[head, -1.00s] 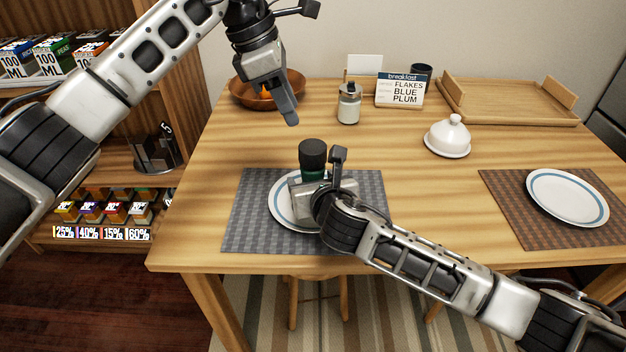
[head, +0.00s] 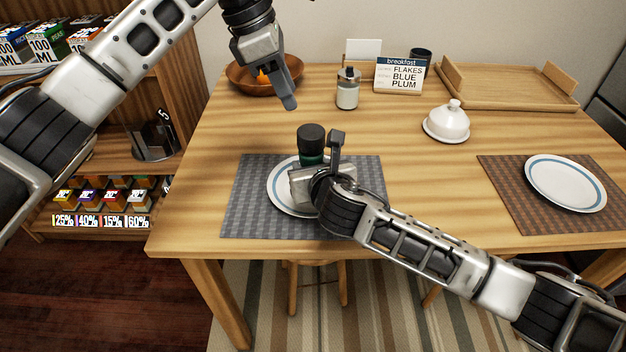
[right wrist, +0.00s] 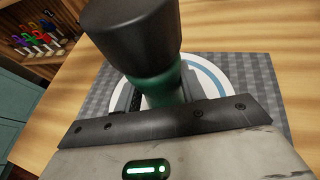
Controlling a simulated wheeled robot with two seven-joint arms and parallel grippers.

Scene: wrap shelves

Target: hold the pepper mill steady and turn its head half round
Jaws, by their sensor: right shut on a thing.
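The pepper mill has a black head (head: 311,138) and a dark green body (head: 312,161). It stands upright at the white plate (head: 277,191) with a blue ring, on the grey woven mat. My right gripper (head: 308,180) is shut around the green body from the front right and hides its lower part. In the right wrist view the black head (right wrist: 130,28) rises above the green body (right wrist: 165,88), which sits between the fingers. My left gripper (head: 288,101) hangs above the table, behind and left of the mill, apart from it. Its finger opening cannot be made out.
A wooden bowl (head: 245,80), a glass jar (head: 347,92), a breakfast sign (head: 400,75) and a wooden tray (head: 500,90) stand at the back. A white butter dish (head: 447,124) and a second plate (head: 565,184) are to the right. Table between is clear.

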